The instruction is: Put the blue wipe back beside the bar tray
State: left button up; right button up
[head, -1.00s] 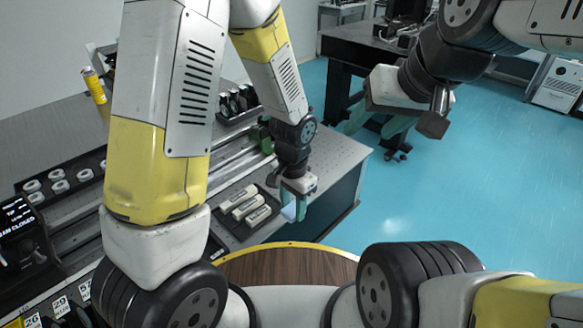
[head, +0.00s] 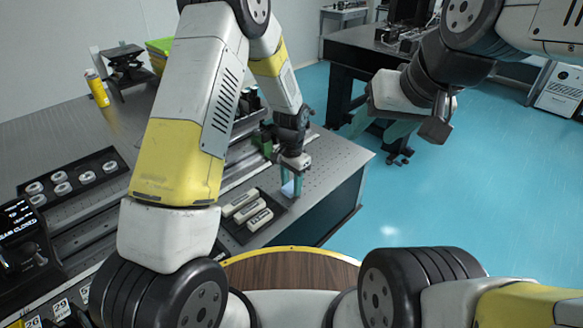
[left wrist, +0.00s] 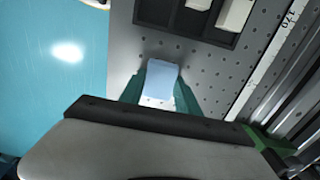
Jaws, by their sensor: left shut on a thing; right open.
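The blue wipe (head: 288,189) is a small pale-blue piece between the green fingers of my left gripper (head: 292,184). In the left wrist view the wipe (left wrist: 160,78) fills the gap between both fingers, over the perforated tabletop. I cannot tell whether it touches the table. The dark bar tray (head: 240,234) holds pale bars and lies just left of the wipe in the head view. In the left wrist view the tray (left wrist: 186,33) is above the wipe, with a gap between. My right gripper (head: 378,127) is open and empty over the floor.
The optical table (head: 330,168) has an open edge close to the right of my left gripper. Rails (head: 90,235) run left of the tray. A rack of white rings (head: 70,183) and a yellow cylinder (head: 97,88) stand further left.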

pick_arm(q)
jog(key=shift+f, duration=0.3)
jog(key=o, duration=1.3)
jog(key=shift+r, duration=0.1)
notch_tip(320, 180, up, 12)
notch_tip(320, 180, up, 8)
jog(key=r+n+t, duration=0.1)
jog(key=n, duration=0.1)
send_over(292, 187)
jog(key=s+a, duration=0.3)
jog(key=a, duration=0.1)
jog(key=s+a+r+n+t, duration=0.1)
jog(key=s+a+r+n, duration=0.1)
jog(key=s, duration=0.4)
jog(key=s+a+r+n+t+h, duration=0.1)
jog(key=s+a+r+n+t, duration=0.1)
jog(key=s+a+r, duration=0.3)
jog(key=s+a+r+n+t+h, duration=0.1)
jog(key=s+a+r+n+t, duration=0.1)
jog(key=s+r, duration=0.4)
jog(key=shift+s+a, duration=0.7)
jog(key=shift+s, duration=0.3)
